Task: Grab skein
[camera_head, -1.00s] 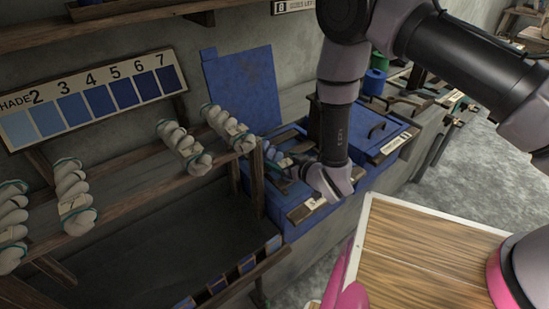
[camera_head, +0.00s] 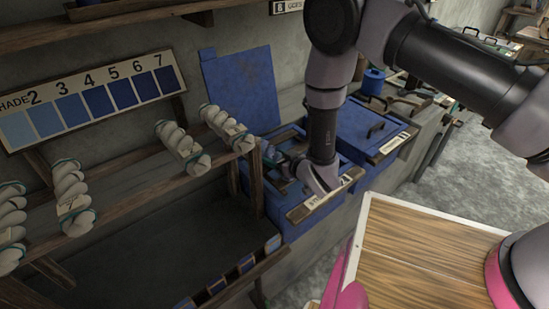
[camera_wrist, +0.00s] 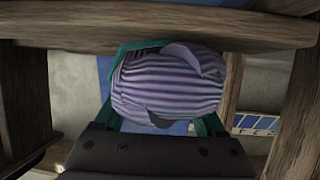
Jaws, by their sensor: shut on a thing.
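In the wrist view a pale skein with fine lavender-grey stripes (camera_wrist: 168,85) fills the middle, between the green fingers of my gripper (camera_wrist: 160,90). My gripper is shut on it, and loose strap-like ends stick out from the skein. In the head view my gripper (camera_head: 274,158) is low beside the right end of the rack, mostly behind my wrist, so its held skein cannot be made out there. Several cream twisted skeins lie on the rack, such as the rightmost one (camera_head: 227,128), its neighbour (camera_head: 182,147) and one farther left (camera_head: 72,198).
The wooden rack (camera_head: 135,202) runs along the wall, and its timber beam (camera_wrist: 150,32) crosses close above the skein in the wrist view. Blue vats (camera_head: 372,130) stand at the right, one with its lid (camera_head: 240,88) raised. A shade board (camera_head: 90,98) hangs behind.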

